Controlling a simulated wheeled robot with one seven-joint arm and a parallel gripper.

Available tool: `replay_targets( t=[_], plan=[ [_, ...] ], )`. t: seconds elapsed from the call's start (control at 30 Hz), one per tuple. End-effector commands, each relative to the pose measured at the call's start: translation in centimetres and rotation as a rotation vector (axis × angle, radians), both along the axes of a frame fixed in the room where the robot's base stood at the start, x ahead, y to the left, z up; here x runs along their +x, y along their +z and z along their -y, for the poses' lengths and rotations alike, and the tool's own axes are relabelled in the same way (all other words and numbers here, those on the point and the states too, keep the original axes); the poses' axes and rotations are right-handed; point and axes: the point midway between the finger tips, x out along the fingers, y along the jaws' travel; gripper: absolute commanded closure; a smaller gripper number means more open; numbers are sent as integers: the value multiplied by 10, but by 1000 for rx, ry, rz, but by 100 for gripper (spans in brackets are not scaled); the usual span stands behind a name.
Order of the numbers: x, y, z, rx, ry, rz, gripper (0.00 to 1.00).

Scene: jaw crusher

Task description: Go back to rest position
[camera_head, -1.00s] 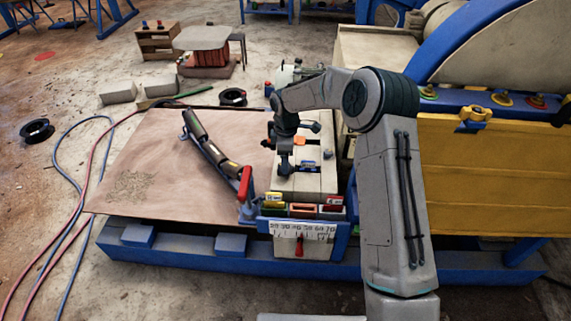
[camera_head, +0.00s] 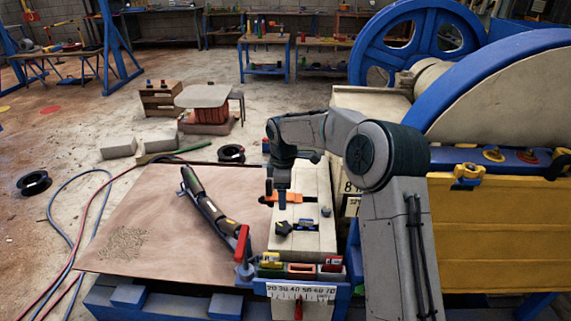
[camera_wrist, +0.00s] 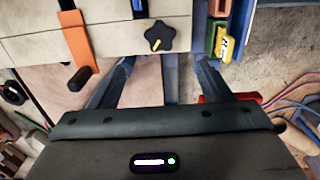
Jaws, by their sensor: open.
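My gripper (camera_head: 281,188) hangs at the end of my bent arm, above the far part of a beige block-topped fixture (camera_head: 315,240). In the wrist view my gripper (camera_wrist: 162,72) has its two dark fingers spread apart, with nothing between them. A dark star-shaped knob (camera_wrist: 160,36) lies on the beige top beyond the fingers; it also shows in the head view (camera_head: 284,228). An orange strip (camera_wrist: 77,44) crosses the beige top to the left of the knob.
A red-handled lever (camera_head: 243,245) stands at the fixture's front left. Coloured blocks (camera_head: 300,268) sit above a white number scale (camera_head: 300,291). A brown plate (camera_head: 140,235) lies to the left. A yellow-and-blue machine (camera_head: 490,230) fills the right.

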Motion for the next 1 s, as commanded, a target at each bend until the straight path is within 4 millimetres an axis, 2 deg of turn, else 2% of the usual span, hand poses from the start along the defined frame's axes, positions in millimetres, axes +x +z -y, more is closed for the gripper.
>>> replay_targets(
  t=[0.17,0.37,0.5,0.7,1.0],
  plan=[
    [-6,9,5,-8,-29,8,28],
    [-40,52,31,-42,-197,50,28],
    [-75,82,57,-58,-364,87,28],
    [-130,116,93,-56,-620,136,28],
    [-222,143,143,9,-1032,194,28]
  ],
)
